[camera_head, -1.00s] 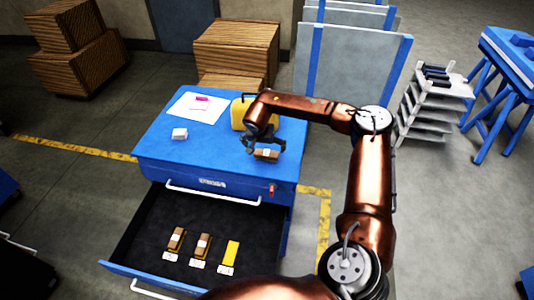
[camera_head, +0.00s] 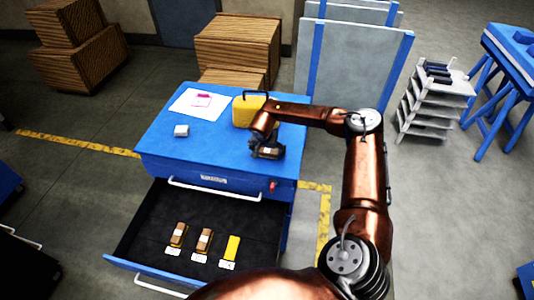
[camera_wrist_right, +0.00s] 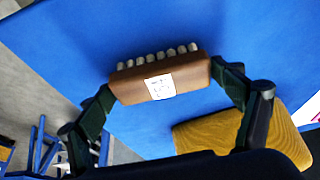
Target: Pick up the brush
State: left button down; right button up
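The brush is a brown block with a white label and a row of pale bristles. In the right wrist view the brush (camera_wrist_right: 160,80) lies between the two fingers of my right gripper (camera_wrist_right: 162,82), with a finger pad against each end. In the head view the right gripper (camera_head: 267,150) is over the right side of the blue cabinet top, and the brush (camera_head: 268,153) shows at its fingertips, partly covered. I cannot tell whether the brush is clear of the surface. My left gripper is not in view.
The blue cabinet top (camera_head: 215,145) also holds a yellow case (camera_head: 243,112), a white block (camera_head: 181,131) and a paper sheet (camera_head: 188,105) with a pink item. The open drawer (camera_head: 150,225) below holds two brown brush-like pieces and a yellow piece, with labels.

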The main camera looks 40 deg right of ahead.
jog(key=c, duration=0.8)
jog(key=shift+c, duration=0.2)
jog(key=shift+r, duration=0.15)
